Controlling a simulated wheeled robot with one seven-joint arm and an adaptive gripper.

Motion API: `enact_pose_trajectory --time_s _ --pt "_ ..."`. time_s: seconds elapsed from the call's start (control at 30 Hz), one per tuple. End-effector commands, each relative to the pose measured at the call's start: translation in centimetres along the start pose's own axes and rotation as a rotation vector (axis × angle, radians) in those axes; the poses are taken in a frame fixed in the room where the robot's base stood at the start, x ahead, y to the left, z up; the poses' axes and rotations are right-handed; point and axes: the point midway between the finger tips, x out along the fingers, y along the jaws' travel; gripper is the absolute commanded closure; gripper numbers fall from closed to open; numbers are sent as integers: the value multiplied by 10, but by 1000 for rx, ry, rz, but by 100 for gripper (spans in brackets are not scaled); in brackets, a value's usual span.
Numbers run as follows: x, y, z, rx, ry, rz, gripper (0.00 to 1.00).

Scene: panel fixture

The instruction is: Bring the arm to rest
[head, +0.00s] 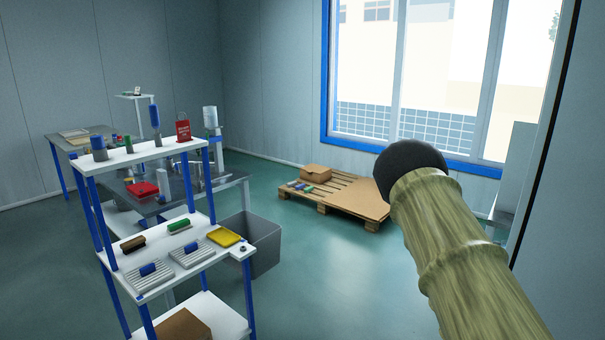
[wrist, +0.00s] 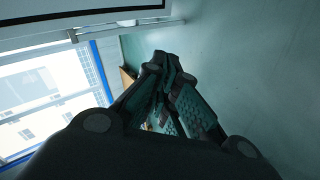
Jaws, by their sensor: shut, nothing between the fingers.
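My gripper (wrist: 166,66) shows in the wrist view. Its dark fingers with green-grey pads come together at the far end, and nothing is held between them. No object touches the fingers there. In the head view my arm, in a tan-green sleeve with a dark round end, rises from the lower right in front of the window side. The gripper itself cannot be made out in the head view.
A blue-legged shelf (head: 232,262) with small tools stands at left. A grey bin (head: 262,252) is behind it. A pallet (head: 322,203) with boxes lies below the window (head: 415,75). A panel (head: 565,220) edges the right side. Open floor (head: 345,270) lies between.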

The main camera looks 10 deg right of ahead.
Motion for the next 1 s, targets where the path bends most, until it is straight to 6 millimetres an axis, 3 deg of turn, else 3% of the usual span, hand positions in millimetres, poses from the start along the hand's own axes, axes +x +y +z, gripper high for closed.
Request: enact_pose_trajectory --time_s 0.03,0.1,0.27,0.47,0.6,0.8,1.0 --pt "-7 -28 12 21 -18 -47 100" --pt "-19 -64 25 58 -41 -111 100" --pt "-54 -144 56 140 -107 -255 100" --pt "-114 -236 93 242 -210 -433 100" --pt "-167 -292 118 311 -296 -553 100" --pt "-247 -354 148 399 -432 -705 100" --pt "-298 -383 162 448 -518 -789 100"
